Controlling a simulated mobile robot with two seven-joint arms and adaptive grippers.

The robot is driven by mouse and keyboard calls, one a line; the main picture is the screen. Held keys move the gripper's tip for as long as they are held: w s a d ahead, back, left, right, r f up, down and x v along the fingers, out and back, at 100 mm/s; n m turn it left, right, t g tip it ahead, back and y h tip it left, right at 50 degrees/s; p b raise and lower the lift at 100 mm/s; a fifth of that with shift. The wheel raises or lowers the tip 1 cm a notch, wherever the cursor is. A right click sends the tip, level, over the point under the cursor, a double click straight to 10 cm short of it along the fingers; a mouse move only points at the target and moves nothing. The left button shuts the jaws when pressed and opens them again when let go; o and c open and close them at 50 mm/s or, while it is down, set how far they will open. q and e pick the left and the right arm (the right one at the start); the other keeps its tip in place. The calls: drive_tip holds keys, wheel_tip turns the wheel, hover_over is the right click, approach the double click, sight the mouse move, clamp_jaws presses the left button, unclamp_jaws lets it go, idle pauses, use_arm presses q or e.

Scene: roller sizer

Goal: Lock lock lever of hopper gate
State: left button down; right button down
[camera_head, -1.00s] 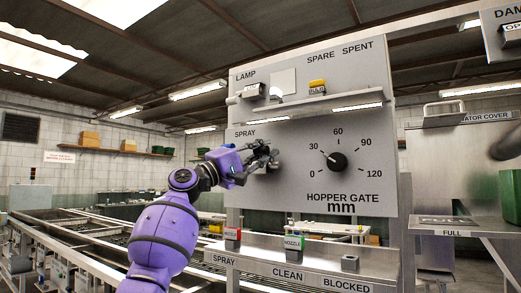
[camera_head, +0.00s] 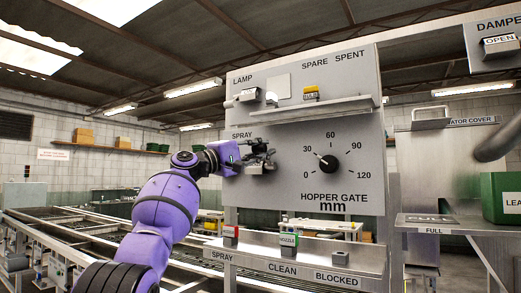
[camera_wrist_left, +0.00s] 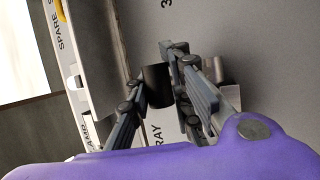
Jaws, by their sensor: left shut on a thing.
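The hopper gate dial (camera_head: 328,164) is a black knob on the grey panel (camera_head: 290,195), with a scale from 0 to 120 mm. Its pointer is tilted up and left, near 30. No part labelled as a lock lever can be made out. My left gripper (camera_head: 264,158) is at the panel just below the SPRAY label, left of the dial. In the left wrist view my left gripper (camera_wrist_left: 176,75) is shut on a dark cylinder (camera_wrist_left: 157,86) between its fingers. A bare metal piece (camera_wrist_left: 222,72) shows beside the right finger. My right gripper is not in view.
A shelf (camera_head: 310,109) juts out above the gripper, below the lamp and spare (camera_head: 311,92) fittings. A green bin (camera_head: 502,196) stands at the right.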

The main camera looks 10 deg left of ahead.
use_arm(q)
drive_tip(key=shift+s+a+r, duration=0.1)
drive_tip(key=shift+s+r, duration=0.05)
drive_tip(key=shift+r, duration=0.45)
drive_tip(key=c, duration=2)
unclamp_jaws()
drive_tip(key=shift+c, duration=0.2)
drive_tip(key=o, duration=0.5)
drive_tip(key=shift+s+a, duration=0.1)
drive_tip(key=shift+s, duration=0.05)
drive_tip(key=shift+c, duration=0.2)
drive_tip(key=shift+f, duration=0.45)
drive_tip(key=v, duration=1.1)
drive_tip(key=shift+s+a, duration=0.25)
drive_tip(key=shift+a, duration=0.1)
drive_tip(key=shift+r, duration=0.1)
drive_tip(key=shift+c, duration=0.5)
